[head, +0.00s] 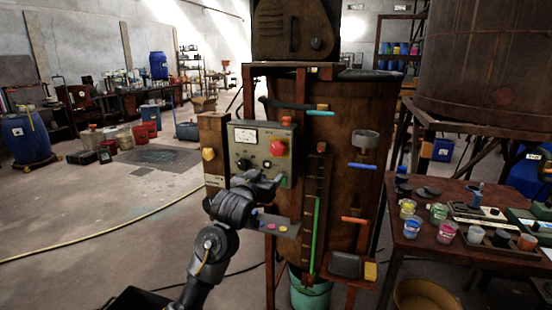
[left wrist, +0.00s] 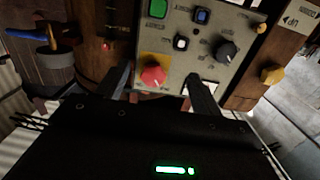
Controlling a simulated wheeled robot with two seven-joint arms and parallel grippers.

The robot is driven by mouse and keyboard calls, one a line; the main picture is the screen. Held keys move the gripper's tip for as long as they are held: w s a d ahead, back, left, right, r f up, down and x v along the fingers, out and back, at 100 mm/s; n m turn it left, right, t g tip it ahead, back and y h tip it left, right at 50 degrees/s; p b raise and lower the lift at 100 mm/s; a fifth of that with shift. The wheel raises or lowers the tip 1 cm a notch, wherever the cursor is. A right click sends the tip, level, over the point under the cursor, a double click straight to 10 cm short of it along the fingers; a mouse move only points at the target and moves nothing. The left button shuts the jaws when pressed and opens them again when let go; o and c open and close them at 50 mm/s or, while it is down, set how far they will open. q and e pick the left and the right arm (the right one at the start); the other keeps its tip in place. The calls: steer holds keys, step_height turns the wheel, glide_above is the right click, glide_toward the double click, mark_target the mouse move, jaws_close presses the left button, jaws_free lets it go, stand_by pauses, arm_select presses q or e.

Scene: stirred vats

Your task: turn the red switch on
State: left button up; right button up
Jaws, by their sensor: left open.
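The red switch (head: 277,147) is a round red knob at the upper right of a grey control panel (head: 235,150). In the left wrist view the red switch (left wrist: 153,76) sits on a yellow plate, and the panel (left wrist: 208,62) appears upside down. My left gripper (head: 268,182) is open in front of the panel's lower part, below the red switch in the head view. In the left wrist view the left gripper (left wrist: 160,88) has one finger on each side of the red switch, with nothing held. Contact with the switch cannot be told. My right gripper is not visible.
The panel also bears a black knob (left wrist: 227,50), a green button (left wrist: 158,8), a blue button (left wrist: 201,15) and a gauge (head: 245,135). A yellow knob (head: 208,154) is on the post to the left. A rusty vat (head: 350,200) stands behind. Open floor lies left.

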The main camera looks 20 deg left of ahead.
arm_select(q)
glide_toward(276, 151)
steer(key=shift+t, duration=0.4)
steer(key=w+p, duration=0.1)
steer(key=w, duration=0.3)
steer(key=w+p, duration=0.1)
steer(key=w, duration=0.3)
steer(key=shift+w+d+f, duration=0.2)
steer(key=shift+w+d, duration=0.05)
steer(key=shift+w, duration=0.25)
steer(key=shift+w+d+f, duration=0.1)
steer(key=shift+w, duration=0.1)
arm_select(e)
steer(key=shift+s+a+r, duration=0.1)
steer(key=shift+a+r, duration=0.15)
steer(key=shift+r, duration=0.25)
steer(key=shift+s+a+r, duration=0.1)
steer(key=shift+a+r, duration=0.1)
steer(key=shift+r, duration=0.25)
arm_select(q)
steer(key=c, duration=1)
